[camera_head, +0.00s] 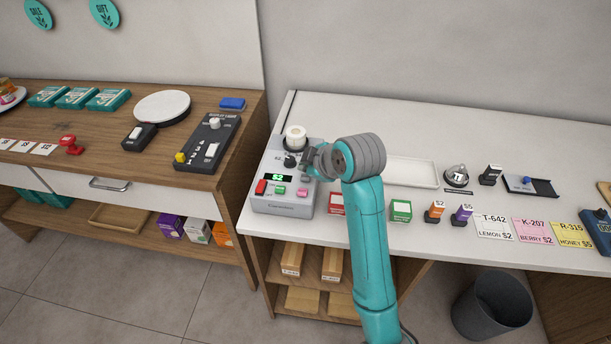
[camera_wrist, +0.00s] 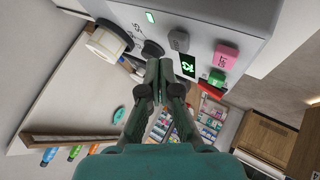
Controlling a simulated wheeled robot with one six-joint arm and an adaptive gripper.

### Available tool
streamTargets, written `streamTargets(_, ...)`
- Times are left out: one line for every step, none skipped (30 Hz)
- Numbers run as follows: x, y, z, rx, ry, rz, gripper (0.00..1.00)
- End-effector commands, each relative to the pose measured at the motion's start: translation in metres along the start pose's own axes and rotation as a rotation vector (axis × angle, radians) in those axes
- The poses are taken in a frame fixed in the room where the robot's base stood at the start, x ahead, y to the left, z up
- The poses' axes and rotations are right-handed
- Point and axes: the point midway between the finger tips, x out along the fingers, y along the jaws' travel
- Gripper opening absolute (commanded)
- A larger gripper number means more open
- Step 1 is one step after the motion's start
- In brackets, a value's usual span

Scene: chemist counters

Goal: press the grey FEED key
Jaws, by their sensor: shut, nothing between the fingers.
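The grey machine (camera_head: 267,207) stands at the left end of the white counter; its body also shows in the wrist view (camera_wrist: 215,22). A grey key (camera_wrist: 179,40) shows in the wrist view, between a dark knob (camera_wrist: 152,48) and the pink key (camera_wrist: 227,57); its label is not readable. In the head view my gripper seems to hide it. My gripper (camera_head: 306,163) is shut and empty over the machine's right side. In the wrist view the fingertips (camera_wrist: 158,64) lie just below and left of the grey key; I cannot tell whether they touch the machine.
Close by on the machine are the lit green display (camera_head: 283,177), red key (camera_head: 261,187), green key (camera_head: 280,190) and a white paper roll (camera_head: 295,137). Red (camera_head: 337,203) and green (camera_head: 401,210) boxes and a white tray (camera_head: 412,173) lie to the right. A wooden counter (camera_head: 70,110) stands left.

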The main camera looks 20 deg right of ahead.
Motion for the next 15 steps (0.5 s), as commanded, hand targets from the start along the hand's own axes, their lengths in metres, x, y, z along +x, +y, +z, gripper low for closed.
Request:
streamTargets(-0.003,0.003,-0.003,-0.001,0.002,0.002,0.0)
streamTargets(-0.005,0.004,-0.004,-0.001,0.002,0.002,0.0)
streamTargets(-0.007,0.006,-0.006,-0.001,0.002,0.002,0.0)
streamTargets(-0.009,0.007,-0.007,-0.001,0.002,0.002,0.0)
streamTargets(-0.011,0.009,-0.009,-0.001,0.002,0.002,0.0)
streamTargets(-0.013,0.01,-0.01,-0.001,0.001,0.002,0.0)
streamTargets(-0.015,0.011,-0.011,-0.001,0.001,0.002,0.0)
streamTargets(-0.017,0.013,-0.013,-0.001,0.002,0.002,0.0)
streamTargets(-0.02,0.015,-0.015,-0.002,0.002,0.003,0.0)
streamTargets(-0.021,0.016,-0.016,-0.002,0.002,0.003,0.0)
streamTargets(-0.023,0.017,-0.017,-0.002,0.002,0.002,0.0)
streamTargets(-0.025,0.019,-0.019,-0.001,0.001,0.002,0.0)
streamTargets(-0.027,0.02,-0.02,-0.001,0.002,0.002,0.0)
streamTargets(-0.029,0.021,-0.021,-0.001,0.002,0.003,0.0)
streamTargets(-0.03,0.022,-0.022,-0.001,0.002,0.002,0.0)
